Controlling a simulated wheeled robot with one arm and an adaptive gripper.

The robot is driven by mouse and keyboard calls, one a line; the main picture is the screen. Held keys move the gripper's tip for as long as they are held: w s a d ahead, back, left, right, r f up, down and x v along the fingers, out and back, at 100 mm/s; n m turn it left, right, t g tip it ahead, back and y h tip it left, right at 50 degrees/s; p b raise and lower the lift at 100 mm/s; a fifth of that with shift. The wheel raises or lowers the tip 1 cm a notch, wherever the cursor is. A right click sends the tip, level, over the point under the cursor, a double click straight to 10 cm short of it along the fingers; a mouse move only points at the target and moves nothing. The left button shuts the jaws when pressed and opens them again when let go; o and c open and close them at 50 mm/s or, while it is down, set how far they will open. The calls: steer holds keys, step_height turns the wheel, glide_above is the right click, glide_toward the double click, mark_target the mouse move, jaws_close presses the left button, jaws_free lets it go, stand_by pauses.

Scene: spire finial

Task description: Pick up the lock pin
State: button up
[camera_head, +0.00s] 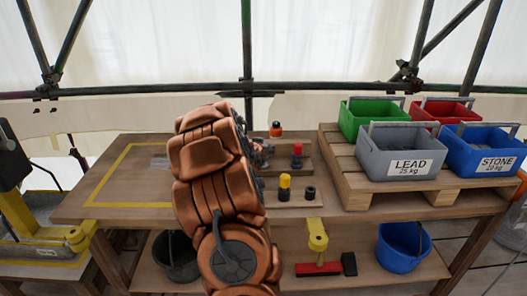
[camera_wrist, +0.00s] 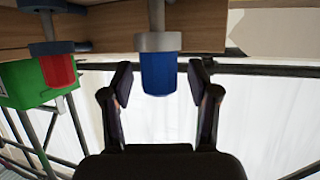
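In the wrist view, which looks upside down, a pin with a blue cap (camera_wrist: 158,75) and a grey collar sits between the fingers of my gripper (camera_wrist: 159,82). The fingers are open, with a gap on each side of the cap. Beside it is a pin with a red cap (camera_wrist: 58,70), which also shows in the head view (camera_head: 297,149). A yellow-topped pin (camera_head: 284,182) stands nearer on the bench. I cannot tell which pin is the lock pin. In the head view my arm hides the blue-capped pin and most of my gripper.
The wooden bench (camera_head: 130,205) has a yellow-outlined area at left. An orange-topped item (camera_head: 276,130) and a small black ring (camera_head: 310,193) are near the pins. A pallet (camera_head: 345,180) at right carries green, red, grey and blue bins. Buckets and a red-headed tool (camera_head: 318,269) lie below.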

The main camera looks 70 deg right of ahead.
jaws_close()
steer(key=shift+r, duration=0.1)
stand_by(0.3)
